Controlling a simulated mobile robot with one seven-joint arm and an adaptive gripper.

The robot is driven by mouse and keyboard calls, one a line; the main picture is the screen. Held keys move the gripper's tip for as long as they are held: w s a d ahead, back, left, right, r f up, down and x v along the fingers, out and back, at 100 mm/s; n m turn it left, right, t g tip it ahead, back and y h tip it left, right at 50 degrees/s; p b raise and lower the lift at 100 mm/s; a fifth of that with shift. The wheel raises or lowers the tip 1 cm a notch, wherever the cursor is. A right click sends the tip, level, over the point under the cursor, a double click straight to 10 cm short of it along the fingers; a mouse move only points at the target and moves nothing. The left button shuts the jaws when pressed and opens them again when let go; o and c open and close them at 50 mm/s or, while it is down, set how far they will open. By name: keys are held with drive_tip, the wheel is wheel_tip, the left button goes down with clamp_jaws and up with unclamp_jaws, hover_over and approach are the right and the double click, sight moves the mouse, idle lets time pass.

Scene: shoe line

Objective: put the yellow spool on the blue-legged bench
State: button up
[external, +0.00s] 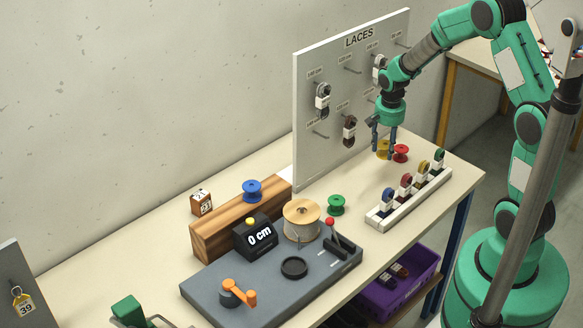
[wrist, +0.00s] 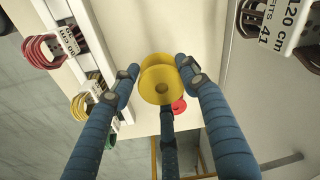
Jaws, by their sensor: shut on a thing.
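The yellow spool (external: 382,149) is at the far right end of the blue-legged bench (external: 445,172), beside the red spool (external: 401,153). My gripper (external: 386,153) points down and is shut on the yellow spool. In the wrist view my gripper's fingers (wrist: 162,84) close around the yellow spool (wrist: 159,78). The red spool (wrist: 179,106) shows just behind it there. I cannot tell whether the yellow spool touches the bench top.
The lace board (external: 345,95) stands behind my gripper. A white rack (external: 415,204) with several coloured lace bundles stands in front. A green spool (external: 336,204), a blue spool (external: 252,190) on a wooden block, and a winding machine (external: 205,293) are to the left. A purple crate (external: 403,297) sits below.

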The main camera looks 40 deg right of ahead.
drive_tip(key=shift+f+b, duration=0.5)
drive_tip(key=shift+f, duration=2.5)
drive_tip(key=shift+f+b, duration=0.35)
drive_tip(key=shift+f, duration=1.55)
drive_tip(key=o, duration=1.2)
drive_tip(key=shift+f, duration=0.1)
drive_tip(key=r, duration=0.4)
drive_tip(key=r+p, duration=0.1)
drive_tip(key=r, duration=0.3)
drive_tip(key=r+p, duration=0.1)
drive_tip(key=r, duration=0.3)
drive_tip(key=shift+s+a+r, duration=0.1)
drive_tip(key=shift+s+a, duration=0.25)
drive_tip(key=shift+a, duration=0.05)
